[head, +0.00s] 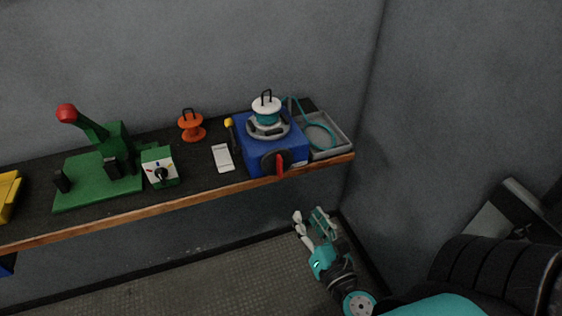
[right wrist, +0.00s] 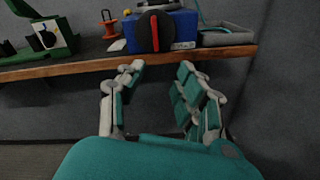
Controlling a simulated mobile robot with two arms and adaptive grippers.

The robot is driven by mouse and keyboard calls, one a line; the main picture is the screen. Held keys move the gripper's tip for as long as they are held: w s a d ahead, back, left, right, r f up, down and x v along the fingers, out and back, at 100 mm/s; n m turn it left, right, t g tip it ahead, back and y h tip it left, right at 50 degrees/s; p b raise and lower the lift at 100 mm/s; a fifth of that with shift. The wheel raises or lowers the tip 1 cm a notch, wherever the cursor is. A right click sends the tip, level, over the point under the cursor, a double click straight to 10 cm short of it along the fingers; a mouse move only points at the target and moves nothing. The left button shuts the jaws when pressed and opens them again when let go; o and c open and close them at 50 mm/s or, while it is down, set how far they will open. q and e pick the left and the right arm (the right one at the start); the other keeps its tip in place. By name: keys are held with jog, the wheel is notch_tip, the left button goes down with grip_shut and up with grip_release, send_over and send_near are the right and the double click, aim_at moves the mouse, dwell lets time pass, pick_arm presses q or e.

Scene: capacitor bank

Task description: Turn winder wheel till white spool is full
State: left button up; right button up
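The blue winder (head: 270,151) stands on the shelf near its right end. The white spool (head: 267,105) sits on top of it, with teal wire wound around its middle. The winder wheel (head: 270,163) is a dark disc with a red handle (head: 280,165) on the front face; in the right wrist view the red handle (right wrist: 155,33) points upright on the dark wheel. My right gripper (head: 310,217) is below and in front of the shelf edge, open and empty, apart from the wheel. Its fingers (right wrist: 158,90) are spread in the right wrist view. My left gripper is in neither view.
A grey tray (head: 346,149) with teal wire is right of the winder, close to the wall. The wooden shelf edge (head: 215,193) lies above my right gripper.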

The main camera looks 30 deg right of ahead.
jog(key=s+r+n, duration=0.1)
jog(key=s+n, duration=0.1)
jog(key=n, duration=0.2)
jog(key=p, duration=0.7)
send_near(281, 168)
jog(key=shift+n+t, duration=0.3)
jog(key=shift+t, duration=0.1)
jog(key=x, duration=0.8)
jog(key=shift+d+f, duration=0.1)
jog(key=shift+f, duration=0.15)
jog(key=shift+w+d, duration=0.1)
jog(key=shift+w, duration=0.4)
grip_shut()
